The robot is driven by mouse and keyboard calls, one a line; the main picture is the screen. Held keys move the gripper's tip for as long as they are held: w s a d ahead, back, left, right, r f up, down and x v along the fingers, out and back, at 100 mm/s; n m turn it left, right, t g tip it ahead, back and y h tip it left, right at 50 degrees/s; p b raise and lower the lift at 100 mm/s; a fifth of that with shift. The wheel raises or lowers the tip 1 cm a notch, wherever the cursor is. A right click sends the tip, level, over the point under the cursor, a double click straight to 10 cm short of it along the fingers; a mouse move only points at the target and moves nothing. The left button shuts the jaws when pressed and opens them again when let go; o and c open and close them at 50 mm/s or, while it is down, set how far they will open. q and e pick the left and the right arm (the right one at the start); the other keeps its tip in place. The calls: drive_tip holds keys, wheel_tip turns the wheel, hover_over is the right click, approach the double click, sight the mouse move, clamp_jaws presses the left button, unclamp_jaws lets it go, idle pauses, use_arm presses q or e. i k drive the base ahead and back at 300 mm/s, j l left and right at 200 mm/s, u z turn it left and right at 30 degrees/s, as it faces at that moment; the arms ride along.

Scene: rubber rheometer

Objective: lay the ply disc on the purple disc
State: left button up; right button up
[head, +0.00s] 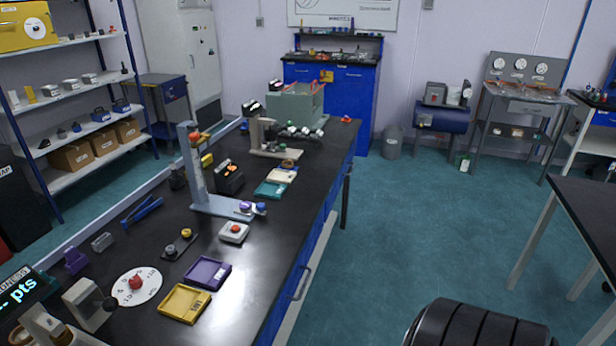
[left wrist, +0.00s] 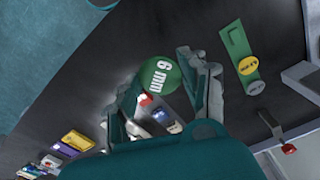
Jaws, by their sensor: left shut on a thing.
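My left gripper (left wrist: 160,92) shows in the left wrist view, its teal fingers shut on a green round disc (left wrist: 160,76) marked "6 mm". I cannot tell whether this is the ply disc. It appears held above the dark bench, apart from the things below. In the head view a small purple round piece (head: 244,206) sits on the base of a pale blue upright stand (head: 203,165). It may be the purple disc. Neither gripper shows in the head view.
The black bench (head: 200,275) carries a purple tray (head: 207,273), a yellow tray (head: 185,304), a white dial plate (head: 150,287) and a red-button box (head: 233,233). The left wrist view shows a green strip (left wrist: 236,42) with two labelled discs and a red-ended handle (left wrist: 288,149).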

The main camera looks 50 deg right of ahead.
sight(245, 205)
drive_tip(key=i+l+z, duration=0.3)
drive_tip(key=l+z, duration=0.15)
drive_tip(key=i+l+z, duration=0.85)
drive_tip(key=i+l, duration=0.25)
drive_tip(key=i, duration=0.15)
